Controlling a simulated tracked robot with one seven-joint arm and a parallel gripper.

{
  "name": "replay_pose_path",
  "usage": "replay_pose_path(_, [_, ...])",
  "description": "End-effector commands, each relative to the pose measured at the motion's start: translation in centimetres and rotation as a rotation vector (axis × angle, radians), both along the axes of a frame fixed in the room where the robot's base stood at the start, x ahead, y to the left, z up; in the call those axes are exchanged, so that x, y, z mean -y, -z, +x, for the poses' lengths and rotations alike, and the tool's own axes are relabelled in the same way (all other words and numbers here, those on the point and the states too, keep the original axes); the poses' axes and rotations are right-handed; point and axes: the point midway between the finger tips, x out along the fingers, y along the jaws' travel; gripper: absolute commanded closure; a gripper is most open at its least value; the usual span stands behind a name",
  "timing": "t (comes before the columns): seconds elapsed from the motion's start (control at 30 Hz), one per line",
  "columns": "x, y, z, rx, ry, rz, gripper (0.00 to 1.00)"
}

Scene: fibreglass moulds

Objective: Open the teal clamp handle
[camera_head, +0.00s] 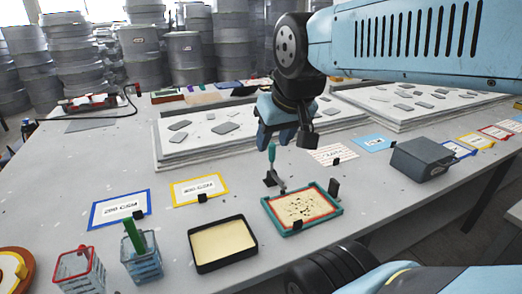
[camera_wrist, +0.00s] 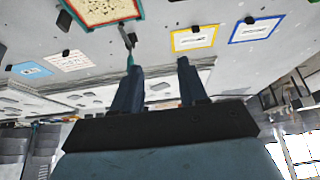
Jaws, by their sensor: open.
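The teal clamp handle (camera_head: 271,153) stands roughly upright on a dark toggle clamp (camera_head: 274,180) beside the teal-framed mould (camera_head: 301,208). In the wrist view the handle (camera_wrist: 130,61) shows just ahead of the left finger's tip, with the clamp's grey arm (camera_wrist: 125,37) running to the teal frame (camera_wrist: 138,10). My gripper (camera_head: 274,140) is above the handle, pointing down. Its two fingers are apart and empty in the wrist view (camera_wrist: 159,66). The handle appears nearer the left finger than the middle of the gap; whether they touch cannot be told.
A black tray (camera_head: 221,243) and baskets (camera_head: 142,257) with a green tool stand at the front left. A grey box (camera_head: 422,158) is at right. White slabs (camera_head: 226,131) lie behind the clamp. A black block (camera_head: 334,188) stands at the frame's right side. Yellow (camera_head: 199,190) and blue cards lie left.

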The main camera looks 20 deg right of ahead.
Motion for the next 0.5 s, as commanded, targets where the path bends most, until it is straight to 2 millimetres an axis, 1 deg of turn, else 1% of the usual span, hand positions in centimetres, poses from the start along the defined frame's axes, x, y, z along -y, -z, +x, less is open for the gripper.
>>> replay_pose_path(0.07, [0.0, 0.0, 0.0, 0.000, 0.000, 0.000, 0.57])
replay_pose_path(0.2, [0.1, -0.1, 0.2, -0.006, -0.003, -0.001, 0.46])
replay_pose_path(0.27, [0.1, -0.3, 0.6, -0.016, -0.007, -0.005, 0.46])
replay_pose_path(0.37, [0.7, -0.7, 1.9, -0.052, -0.019, -0.013, 0.46])
replay_pose_path(0.5, [1.6, -1.3, 4.7, -0.126, -0.051, -0.034, 0.46])
